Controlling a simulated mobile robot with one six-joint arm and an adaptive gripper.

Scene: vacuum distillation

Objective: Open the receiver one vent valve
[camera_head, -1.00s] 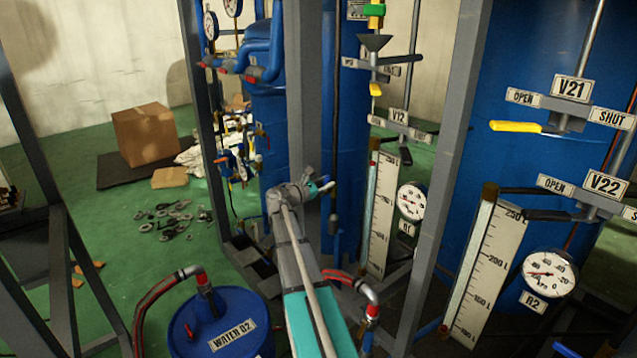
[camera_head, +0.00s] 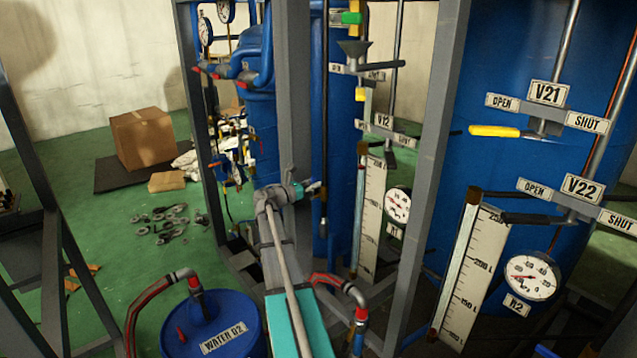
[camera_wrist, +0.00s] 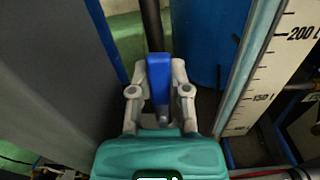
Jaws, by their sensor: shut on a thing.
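My gripper (camera_wrist: 160,92) is shut on a blue handle (camera_wrist: 160,75), with one grey finger on each side of it. A dark upright pipe (camera_wrist: 152,20) stands behind the handle in the wrist view. In the head view my gripper (camera_head: 313,189) is beside the left side of receiver one's frame, and the handle is too small to make out. Receiver one's gauge (camera_head: 398,203) and level scale (camera_head: 370,220) stand right of it. The V12 plate (camera_head: 383,121) is above them. I cannot tell which valve the blue handle belongs to.
A grey frame post (camera_head: 428,180) stands between receiver one and the V21 (camera_head: 548,93) and V22 (camera_head: 583,187) valves. A blue drum (camera_head: 190,342) marked WATER 02 and red-ended hoses are below at the left. A cardboard box (camera_head: 140,138) lies on the floor behind.

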